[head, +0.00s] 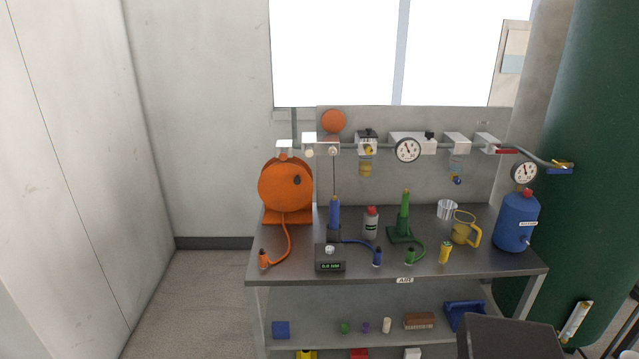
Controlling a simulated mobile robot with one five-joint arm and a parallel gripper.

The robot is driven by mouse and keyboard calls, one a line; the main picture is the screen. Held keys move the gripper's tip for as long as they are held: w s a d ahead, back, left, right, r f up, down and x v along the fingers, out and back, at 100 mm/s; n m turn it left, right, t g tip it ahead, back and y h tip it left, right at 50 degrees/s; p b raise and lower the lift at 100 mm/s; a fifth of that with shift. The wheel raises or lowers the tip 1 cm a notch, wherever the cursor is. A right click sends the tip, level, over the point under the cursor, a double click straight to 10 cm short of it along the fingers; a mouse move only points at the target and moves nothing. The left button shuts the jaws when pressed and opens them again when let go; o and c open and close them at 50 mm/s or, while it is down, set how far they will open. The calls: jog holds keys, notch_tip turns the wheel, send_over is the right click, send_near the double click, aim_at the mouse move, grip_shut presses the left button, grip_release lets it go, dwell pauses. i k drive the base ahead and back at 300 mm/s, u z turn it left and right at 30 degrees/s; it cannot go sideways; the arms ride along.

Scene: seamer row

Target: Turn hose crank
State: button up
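The orange hose reel (275,187) stands at the left end of the metal bench, on an orange base. A small dark crank knob (296,180) shows on the right part of its round face; the crank arm itself is too small to make out. An orange hose (288,243) runs from the reel down to an orange-and-black end fitting (264,259) lying at the bench's front left. My gripper's fingers are not in view, and nothing is seen touching the reel or the knob.
The metal bench (440,267) also bears a blue tool (334,217), a green tool (404,214), a yellow jug (463,229) and a blue tank (516,222). A pipe with gauges (407,150) crosses the back panel. The floor left of the bench (200,290) is clear.

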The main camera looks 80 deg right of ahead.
aim_at(286, 186)
jog(key=z, duration=0.35)
jog(key=i, duration=1)
jog(key=u, duration=0.1)
